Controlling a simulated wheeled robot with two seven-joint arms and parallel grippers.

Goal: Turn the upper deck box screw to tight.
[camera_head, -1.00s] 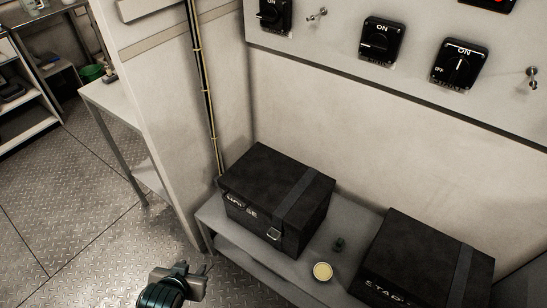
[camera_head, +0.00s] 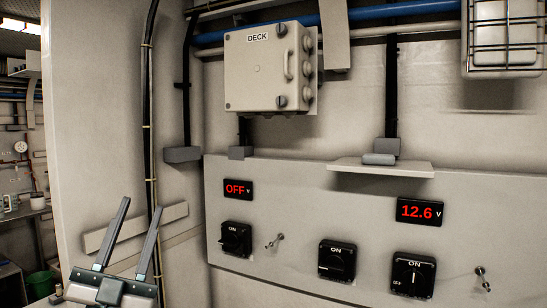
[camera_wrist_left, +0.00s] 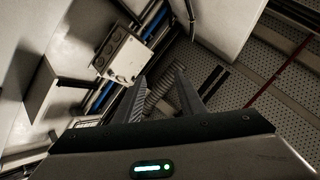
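The grey deck box (camera_head: 262,75), labelled DECK, is fixed high on the wall. Its upper screw (camera_head: 281,30) is a dark round head at the top right of the lid. A similar lower screw (camera_head: 280,101) is below it. How tight the upper screw is cannot be told. My left gripper (camera_head: 140,207) points up at the lower left, empty, with its fingers apart, well below and left of the box. In the left wrist view, a box that looks like the deck box (camera_wrist_left: 126,57) lies beyond the fingers (camera_wrist_left: 160,75). My right gripper is not in view.
Below the box is a switch panel (camera_head: 300,205) with black rotary switches, toggles and red displays reading OFF and 12.6. A small shelf (camera_head: 382,168) juts out right of centre.

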